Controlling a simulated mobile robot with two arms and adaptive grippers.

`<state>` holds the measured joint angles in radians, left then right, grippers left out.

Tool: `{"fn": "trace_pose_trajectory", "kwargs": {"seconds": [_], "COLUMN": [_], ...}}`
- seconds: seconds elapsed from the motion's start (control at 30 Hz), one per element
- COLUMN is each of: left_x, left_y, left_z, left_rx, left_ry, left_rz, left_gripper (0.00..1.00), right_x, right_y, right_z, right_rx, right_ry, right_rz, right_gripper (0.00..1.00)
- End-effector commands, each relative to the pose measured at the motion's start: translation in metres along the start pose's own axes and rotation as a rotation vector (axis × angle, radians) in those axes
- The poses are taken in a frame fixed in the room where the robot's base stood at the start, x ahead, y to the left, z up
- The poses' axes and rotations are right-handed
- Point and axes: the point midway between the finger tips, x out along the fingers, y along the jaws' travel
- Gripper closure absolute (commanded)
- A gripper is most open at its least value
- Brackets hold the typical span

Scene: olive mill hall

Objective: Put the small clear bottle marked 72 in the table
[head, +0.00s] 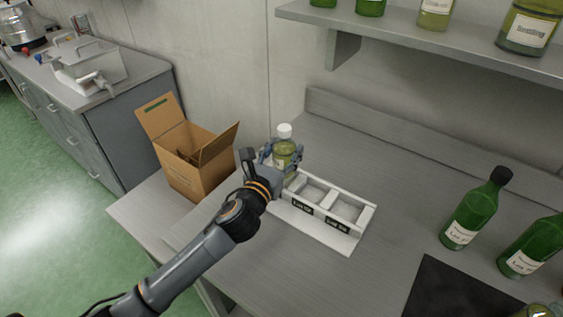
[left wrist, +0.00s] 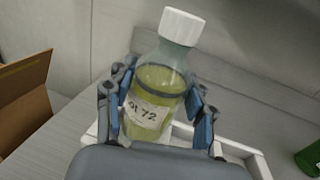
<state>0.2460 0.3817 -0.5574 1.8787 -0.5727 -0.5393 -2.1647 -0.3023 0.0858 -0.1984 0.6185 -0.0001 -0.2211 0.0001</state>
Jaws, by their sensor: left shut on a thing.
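The small clear bottle (left wrist: 158,88) has a white cap, yellow-green liquid and a label ending in 72. My left gripper (head: 281,157) is shut around its body, one finger on each side in the left wrist view (left wrist: 160,110). In the head view the bottle (head: 285,146) stands about upright at the far left end of a white tray (head: 345,244). I cannot tell whether its base touches anything, as the gripper hides it. The metal table (head: 384,147) lies under the tray. My right gripper is not in view.
An open cardboard box (head: 196,177) stands left of the arm. Two green bottles (head: 476,211) (head: 535,245) stand at the right, beside a dark mat (head: 450,290). A shelf (head: 420,38) with bottles is above. The tabletop behind the tray is clear.

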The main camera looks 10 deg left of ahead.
Motion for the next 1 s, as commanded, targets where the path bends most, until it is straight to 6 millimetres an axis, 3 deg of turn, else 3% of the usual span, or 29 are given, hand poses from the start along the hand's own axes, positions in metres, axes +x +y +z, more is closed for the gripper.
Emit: {"fn": "trace_pose_trajectory", "kwargs": {"seconds": [0.27,0.47,0.9,0.93,1.0], "left_x": [0.014,0.014,0.014,0.014,0.014], "left_y": [0.011,0.011,0.011,0.011,0.011], "left_z": [-0.021,-0.047,-0.054,-0.055,-0.054], "left_rx": [0.0,-0.004,0.001,0.001,0.001], "left_ry": [-0.003,-0.002,-0.004,-0.001,-0.001], "left_rz": [0.0,0.0,-0.002,-0.001,-0.001], "left_gripper": [0.94,0.94,0.94,0.4,0.26], "right_x": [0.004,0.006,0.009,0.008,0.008], "right_y": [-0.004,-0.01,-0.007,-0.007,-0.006], "right_z": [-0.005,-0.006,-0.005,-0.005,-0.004], "right_rx": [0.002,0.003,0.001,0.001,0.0], "right_ry": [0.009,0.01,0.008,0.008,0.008], "right_rz": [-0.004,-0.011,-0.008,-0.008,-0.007], "right_gripper": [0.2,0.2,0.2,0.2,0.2]}}
